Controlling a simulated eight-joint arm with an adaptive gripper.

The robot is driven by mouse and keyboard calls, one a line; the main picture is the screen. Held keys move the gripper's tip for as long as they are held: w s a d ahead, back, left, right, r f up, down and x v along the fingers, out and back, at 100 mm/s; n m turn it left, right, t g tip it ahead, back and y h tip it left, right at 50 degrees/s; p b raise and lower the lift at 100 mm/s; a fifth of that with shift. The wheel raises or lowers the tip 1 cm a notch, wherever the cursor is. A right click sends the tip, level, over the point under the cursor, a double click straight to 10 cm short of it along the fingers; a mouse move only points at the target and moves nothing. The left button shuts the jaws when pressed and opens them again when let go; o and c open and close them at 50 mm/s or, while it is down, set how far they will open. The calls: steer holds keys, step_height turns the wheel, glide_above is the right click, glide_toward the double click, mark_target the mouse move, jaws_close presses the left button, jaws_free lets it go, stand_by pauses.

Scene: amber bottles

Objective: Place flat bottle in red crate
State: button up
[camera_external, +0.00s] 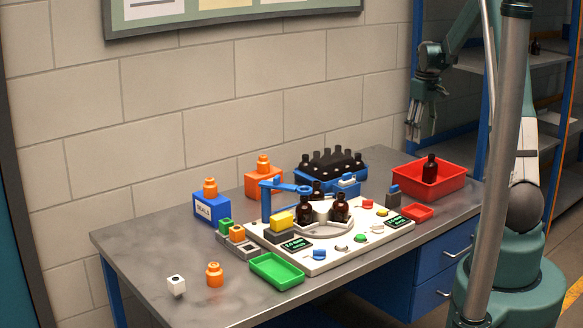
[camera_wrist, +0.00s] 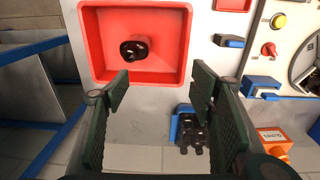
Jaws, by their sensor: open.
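The red crate (camera_external: 455,186) stands at the right end of the table, and it fills the upper left of the wrist view (camera_wrist: 88,45). One dark amber bottle (camera_external: 430,168) stands upright inside it; the wrist view shows this bottle (camera_wrist: 134,48) from above, apart from the crate walls. Whether it is the flat bottle I cannot tell for sure. My gripper (camera_external: 412,130) is open and empty, raised above and behind the crate. In the wrist view its fingers (camera_wrist: 160,88) are spread apart, with nothing between them.
A blue crate (camera_external: 345,184) of dark bottles stands at the back. A white station (camera_external: 320,262) with several bottles and a blue arm (camera_external: 285,187) fills the middle. A wall is behind.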

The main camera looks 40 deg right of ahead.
steer(key=s+a+r+t, duration=0.1)
steer(key=s+a+r, duration=0.1)
steer(key=a+r, duration=0.5)
steer(key=s+a+r+t, duration=0.1)
steer(key=s+a+r, duration=0.2)
steer(key=a, duration=0.8)
steer(key=s+a+r+t, duration=0.1)
steer(key=s+a+r, duration=0.1)
steer(key=a+r, duration=0.45)
steer(key=s+a+f+t, duration=0.2)
steer(key=s+a+t, duration=0.1)
steer(key=s+a, duration=1.5)
steer(key=a, duration=0.4)
steer(key=shift+t, duration=0.3)
